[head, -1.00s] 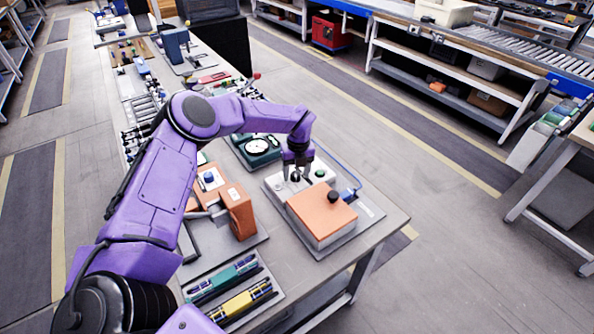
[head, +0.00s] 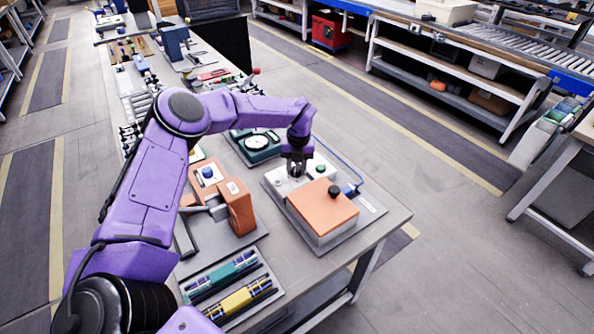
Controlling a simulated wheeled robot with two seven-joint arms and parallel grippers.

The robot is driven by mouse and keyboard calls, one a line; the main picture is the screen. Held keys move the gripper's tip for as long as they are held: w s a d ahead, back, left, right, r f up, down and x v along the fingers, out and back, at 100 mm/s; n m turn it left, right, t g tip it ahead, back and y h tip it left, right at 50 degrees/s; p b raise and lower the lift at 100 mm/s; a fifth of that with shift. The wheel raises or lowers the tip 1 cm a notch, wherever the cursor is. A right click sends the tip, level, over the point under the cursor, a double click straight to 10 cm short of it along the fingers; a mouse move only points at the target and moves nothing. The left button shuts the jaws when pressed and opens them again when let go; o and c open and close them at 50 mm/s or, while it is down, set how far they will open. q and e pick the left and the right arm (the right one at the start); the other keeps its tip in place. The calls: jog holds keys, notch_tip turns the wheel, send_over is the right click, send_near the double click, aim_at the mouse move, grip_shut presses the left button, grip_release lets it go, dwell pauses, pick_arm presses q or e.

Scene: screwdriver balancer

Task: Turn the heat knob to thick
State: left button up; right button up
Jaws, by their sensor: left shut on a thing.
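The heat device is a grey base unit with an orange box (head: 322,212) on top and a black knob on that box (head: 334,190). Behind the box is a light panel (head: 275,179) with a green button (head: 320,168). My left gripper (head: 296,172) points down over this panel and is shut on a small dark knob, which its fingers largely hide. The knob's markings are too small to read. My right gripper is not in view.
An orange press-like device (head: 237,205) stands left of the unit. A round dial gauge (head: 257,143) is behind. A tray with teal and yellow tools (head: 245,297) lies at the front. A blue cable (head: 345,165) runs at the right.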

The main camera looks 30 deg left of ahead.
pick_arm(q)
jog(key=m, duration=0.2)
jog(key=m+b, duration=0.1)
jog(key=m, duration=0.1)
jog(key=shift+s+f+m+b, duration=0.1)
jog(key=shift+f+m+b, duration=0.1)
jog(key=shift+m+b, duration=0.1)
jog(key=m, duration=0.4)
jog(key=shift+m, duration=0.3)
jog(key=m, duration=0.5)
jog(key=shift+t, duration=0.3)
jog(key=m, duration=0.6)
jog(key=shift+s+p, duration=0.15)
jog(key=shift+p, duration=0.25)
jog(key=shift+f+m, duration=0.1)
jog(key=shift+m, duration=0.2)
jog(key=o, duration=1.1)
jog(key=shift+c, duration=0.2)
jog(key=shift+r, duration=0.2)
